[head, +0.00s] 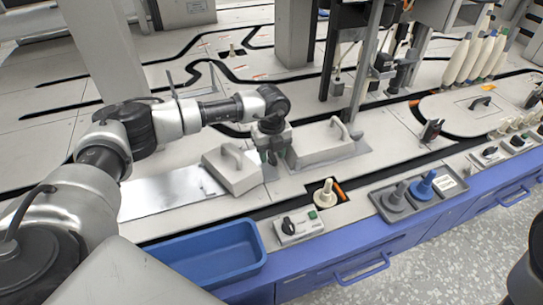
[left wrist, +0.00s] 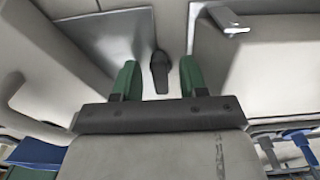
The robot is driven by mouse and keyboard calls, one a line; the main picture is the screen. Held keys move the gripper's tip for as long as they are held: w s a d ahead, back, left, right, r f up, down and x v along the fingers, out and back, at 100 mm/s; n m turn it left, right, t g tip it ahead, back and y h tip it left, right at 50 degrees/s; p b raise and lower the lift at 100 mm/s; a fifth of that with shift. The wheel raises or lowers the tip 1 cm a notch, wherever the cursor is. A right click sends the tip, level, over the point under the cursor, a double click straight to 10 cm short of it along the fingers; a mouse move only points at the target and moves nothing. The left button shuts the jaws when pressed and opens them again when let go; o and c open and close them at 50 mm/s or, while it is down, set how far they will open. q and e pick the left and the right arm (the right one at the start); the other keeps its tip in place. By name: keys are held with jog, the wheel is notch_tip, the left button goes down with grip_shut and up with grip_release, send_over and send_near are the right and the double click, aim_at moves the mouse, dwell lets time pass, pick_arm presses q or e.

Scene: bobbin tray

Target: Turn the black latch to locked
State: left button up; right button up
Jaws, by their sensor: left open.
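My left gripper (head: 277,155) is over the machine table, between two pale covers with handles. Its green fingertips show in the left wrist view (left wrist: 158,78), open and apart. A small elongated black latch (left wrist: 160,72) shows between the fingertips there, with a gap to each finger and its long side pointing up the picture. I cannot tell how far below the fingers it lies. In the head view the latch is hidden by the gripper. My right gripper is not in view.
A tilted pale cover (head: 232,171) stands left of the gripper, and another cover (head: 320,143) stands right. In front are a blue tray (head: 205,255), a switch box (head: 298,226) and a cream bobbin (head: 325,194). Upright posts (head: 366,65) rise behind.

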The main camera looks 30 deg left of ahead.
pick_arm(q)
grip_shut()
